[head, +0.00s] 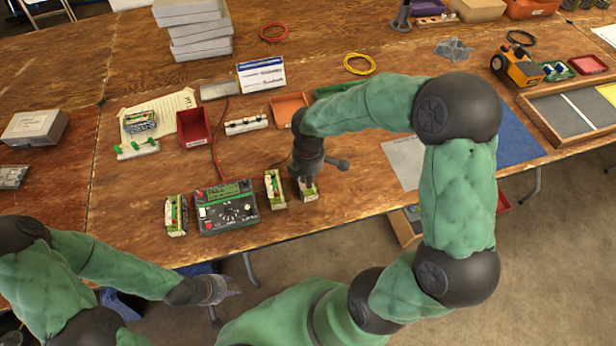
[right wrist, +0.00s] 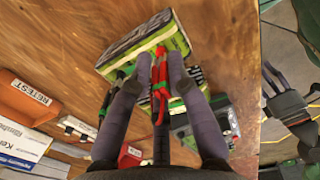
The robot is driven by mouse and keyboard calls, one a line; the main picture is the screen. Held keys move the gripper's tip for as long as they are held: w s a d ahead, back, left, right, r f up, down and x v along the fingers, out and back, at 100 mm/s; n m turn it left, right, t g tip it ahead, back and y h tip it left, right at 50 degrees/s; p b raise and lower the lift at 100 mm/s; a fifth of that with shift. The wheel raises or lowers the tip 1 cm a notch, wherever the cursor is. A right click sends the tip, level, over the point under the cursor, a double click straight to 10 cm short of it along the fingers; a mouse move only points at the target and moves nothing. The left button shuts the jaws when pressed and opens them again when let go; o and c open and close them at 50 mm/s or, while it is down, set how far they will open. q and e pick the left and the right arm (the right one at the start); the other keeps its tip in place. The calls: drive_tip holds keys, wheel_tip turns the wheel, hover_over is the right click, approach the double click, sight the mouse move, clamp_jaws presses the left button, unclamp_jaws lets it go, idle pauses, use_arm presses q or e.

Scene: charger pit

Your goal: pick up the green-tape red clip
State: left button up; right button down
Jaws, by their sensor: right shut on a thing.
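The red clip with green tape (right wrist: 161,75) is between the fingers of my right gripper (right wrist: 160,64) in the right wrist view, at the top of a green-and-white battery pack (right wrist: 132,42). My right gripper is shut on the clip. In the head view, my right gripper (head: 308,180) is low over this pack (head: 309,192) near the table's front edge; the clip is mostly hidden there. I cannot tell whether it is clear of the pack. My left gripper (head: 216,290) is in front of the table, away from the packs; its finger opening is unclear.
A green-faced meter (head: 226,207) stands left of the right gripper, with one pack (head: 275,188) on its right and another (head: 176,215) on its left. Behind are a red bin (head: 194,128), an orange tray (head: 289,108) and a white clip strip (head: 246,124).

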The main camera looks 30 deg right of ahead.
drive_tip(key=shift+r, duration=0.1)
drive_tip(key=shift+r+p, duration=0.3)
drive_tip(key=shift+r, duration=0.3)
drive_tip(key=s+a+r+p, duration=0.6)
drive_tip(key=s+a+r, duration=0.3)
drive_tip(key=s+r, duration=0.1)
drive_tip(key=shift+a+r, duration=0.35)
drive_tip(key=shift+r, duration=0.45)
drive_tip(key=shift+s, duration=0.1)
